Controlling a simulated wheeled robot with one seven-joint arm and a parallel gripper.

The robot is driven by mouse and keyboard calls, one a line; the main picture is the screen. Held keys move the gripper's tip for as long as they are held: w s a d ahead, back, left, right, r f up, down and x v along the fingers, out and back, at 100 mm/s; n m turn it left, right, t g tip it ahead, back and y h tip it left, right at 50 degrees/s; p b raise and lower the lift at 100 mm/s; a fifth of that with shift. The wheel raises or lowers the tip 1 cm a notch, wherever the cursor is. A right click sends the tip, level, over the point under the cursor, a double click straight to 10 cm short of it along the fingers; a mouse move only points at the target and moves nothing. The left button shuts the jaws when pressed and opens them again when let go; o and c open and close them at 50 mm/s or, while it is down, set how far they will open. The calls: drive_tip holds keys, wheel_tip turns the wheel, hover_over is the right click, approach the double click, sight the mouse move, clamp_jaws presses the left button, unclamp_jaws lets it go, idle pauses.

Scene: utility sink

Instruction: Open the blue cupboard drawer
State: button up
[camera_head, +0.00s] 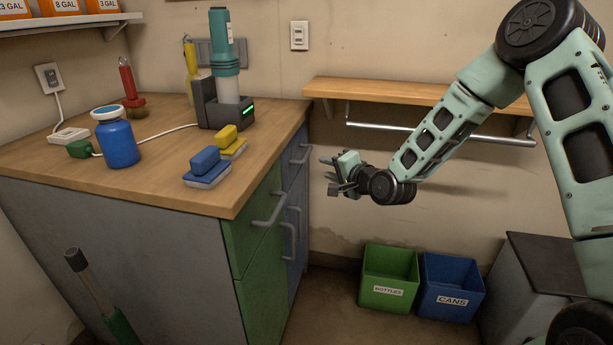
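The blue drawer (293,176) is the upper blue front on the right side of the wooden-topped cupboard, at its far end. It looks closed. Its grey bar handle (301,154) sticks out near the top. My gripper (328,174) is a short way right of the blue drawer and a little lower than the handle, pointing left. Its fingers look spread and empty, and I see no contact with the handle. A green drawer (249,222) with a grey handle (271,211) is nearer. A blue door (296,232) with an upright handle is below the blue drawer.
The countertop (190,203) holds a blue bottle (118,143), sponges (205,163) and a charger with a teal-topped cylinder (224,85). A wooden shelf with a metal rail (430,134) is on the back wall. Green (389,279) and blue (450,288) bins stand on the floor.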

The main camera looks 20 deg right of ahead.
wheel_tip(320, 180, down, 2)
drive_tip(key=w+d+m+t, duration=0.1)
drive_tip(key=d+m, duration=0.1)
drive_tip(key=d, duration=0.1)
drive_tip(key=b, duration=0.2)
approach(307, 152)
drive_tip(key=shift+h, duration=0.3)
drive_tip(key=x, duration=1)
drive_tip(key=shift+a+f, duration=0.2)
drive_tip(key=shift+f, duration=0.15)
drive_tip(key=shift+c, duration=0.3)
drive_tip(key=shift+s, duration=0.1)
clamp_jaws()
